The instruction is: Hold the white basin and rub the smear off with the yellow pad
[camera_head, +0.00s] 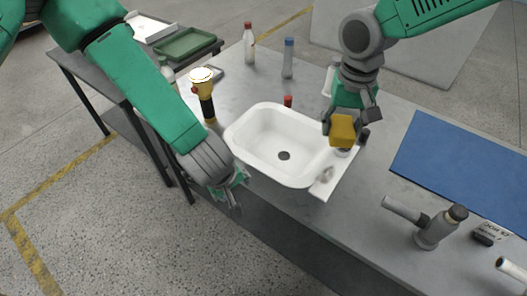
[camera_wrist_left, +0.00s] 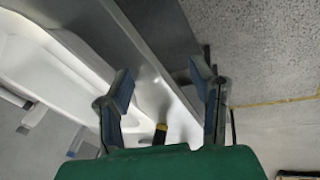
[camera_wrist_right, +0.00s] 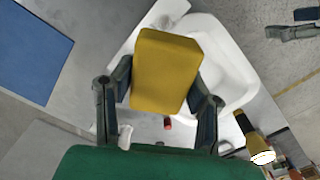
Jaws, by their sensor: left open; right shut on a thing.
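The white basin (camera_head: 255,148) sits on the grey table, its dark drain near the middle; I cannot make out a smear on it. It also shows in the left wrist view (camera_wrist_left: 45,50) and in the right wrist view (camera_wrist_right: 232,75). My right gripper (camera_head: 345,122) is shut on the yellow pad (camera_head: 342,131), held above the basin's right end. The pad fills the middle of the right wrist view (camera_wrist_right: 165,70). My left gripper (camera_head: 232,190) is open and empty beside the basin's front left edge. In the left wrist view, its fingers (camera_wrist_left: 165,95) are spread apart.
A blue mat (camera_head: 470,165) lies at the right. A grey device (camera_head: 436,228) stands at the front right. A green tray (camera_head: 187,44) is on a side table.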

